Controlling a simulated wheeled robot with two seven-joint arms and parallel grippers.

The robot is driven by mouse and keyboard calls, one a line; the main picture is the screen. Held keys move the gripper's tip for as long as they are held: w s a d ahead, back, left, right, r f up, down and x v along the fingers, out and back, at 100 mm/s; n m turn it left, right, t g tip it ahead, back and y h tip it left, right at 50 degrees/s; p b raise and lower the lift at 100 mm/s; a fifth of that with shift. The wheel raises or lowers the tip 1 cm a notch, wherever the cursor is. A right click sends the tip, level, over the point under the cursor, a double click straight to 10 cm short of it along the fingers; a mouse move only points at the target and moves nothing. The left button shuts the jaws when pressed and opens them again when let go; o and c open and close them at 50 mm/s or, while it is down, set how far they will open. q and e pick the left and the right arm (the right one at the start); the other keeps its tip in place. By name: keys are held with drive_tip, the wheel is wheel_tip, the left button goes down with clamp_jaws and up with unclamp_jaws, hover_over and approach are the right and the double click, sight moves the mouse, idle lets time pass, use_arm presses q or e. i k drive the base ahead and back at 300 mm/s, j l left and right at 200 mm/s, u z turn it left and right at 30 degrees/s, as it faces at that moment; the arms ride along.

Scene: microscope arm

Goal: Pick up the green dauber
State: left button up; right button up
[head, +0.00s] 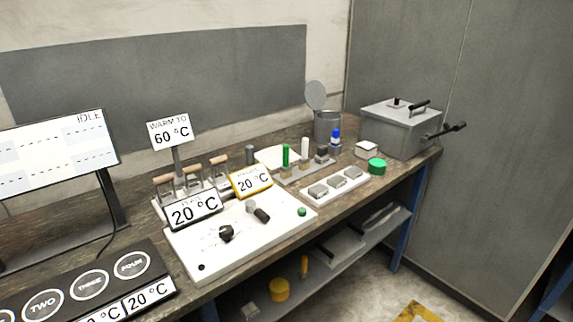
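A slim green upright stick (286,154), which looks like the green dauber, stands at the back of a low grey rack (290,181) on the bench. A white upright stick (305,147) stands to its right, and a blue-topped bottle (336,138) is further right. A short, wide green cylinder (376,166) sits apart near the bench's right front edge. A small green knob (302,212) is on the white panel. Neither of my grippers is in view.
The wooden bench (417,157) carries a white tray (337,186) with grey blocks, a lidded grey box (396,127) with side handle, and an open can (327,125). Signs (193,209) and levers crowd the left. A shelf (345,240) lies below.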

sight(285, 170)
drive_tip(key=u, duration=0.4)
drive_tip(key=i+l+u, duration=0.15)
drive_tip(key=l+u, duration=0.3)
drive_tip(key=l, duration=0.45)
drive_tip(key=l+u, duration=0.4)
drive_tip(key=l, duration=0.45)
